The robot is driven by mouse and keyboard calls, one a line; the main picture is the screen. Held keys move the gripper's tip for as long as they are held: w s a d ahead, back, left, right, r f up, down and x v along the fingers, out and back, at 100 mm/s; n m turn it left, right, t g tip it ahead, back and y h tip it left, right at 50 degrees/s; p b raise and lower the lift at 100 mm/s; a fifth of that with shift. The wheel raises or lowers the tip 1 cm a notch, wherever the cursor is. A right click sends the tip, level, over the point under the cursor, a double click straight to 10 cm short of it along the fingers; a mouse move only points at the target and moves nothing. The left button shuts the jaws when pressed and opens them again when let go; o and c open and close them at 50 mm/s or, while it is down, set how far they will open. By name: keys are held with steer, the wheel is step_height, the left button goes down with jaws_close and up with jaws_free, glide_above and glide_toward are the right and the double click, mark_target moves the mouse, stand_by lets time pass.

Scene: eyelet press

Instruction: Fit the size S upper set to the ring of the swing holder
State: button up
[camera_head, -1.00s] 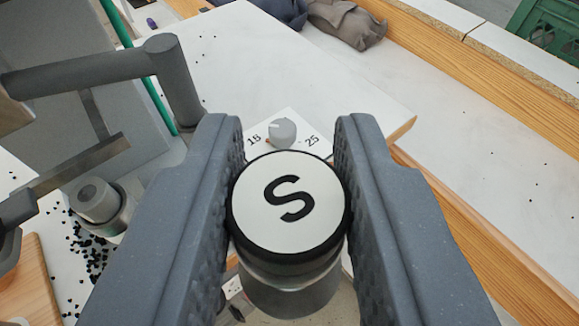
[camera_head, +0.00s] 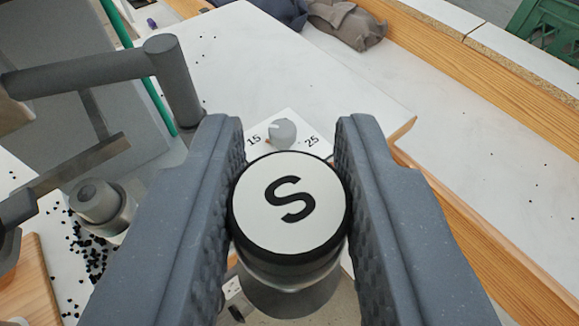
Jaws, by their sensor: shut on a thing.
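The size S upper set (camera_head: 290,205) is a short metal cylinder with a dark rim and a white top marked with a black S. My gripper (camera_head: 288,190) is shut on it, one finger on each side. Its lower metal part shows below the rim, and its underside is hidden. A grey metal arm with an upright post (camera_head: 175,85) stands at the left, part of the press. I cannot tell for sure which part is the swing holder or its ring.
A round metal post (camera_head: 98,203) stands at the left among scattered black bits. Behind the set is a dial (camera_head: 282,133) marked 15 and 25. A wooden board (camera_head: 28,285) lies at lower left. Grey cloth (camera_head: 345,25) and a green crate (camera_head: 548,32) are at the back. The white surface at right is mostly clear.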

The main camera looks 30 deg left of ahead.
mark_target(290, 245)
steer(key=shift+f+b, duration=0.4)
steer(key=shift+b, duration=0.05)
steer(key=shift+b, duration=0.6)
stand_by(1.9)
steer(key=shift+f+b, duration=0.85)
steer(key=shift+f, duration=0.55)
stand_by(0.4)
steer(key=o, duration=1.1)
steer(key=shift+r, duration=0.15)
steer(key=shift+r+p, duration=0.85)
steer(key=shift+r, duration=1.55)
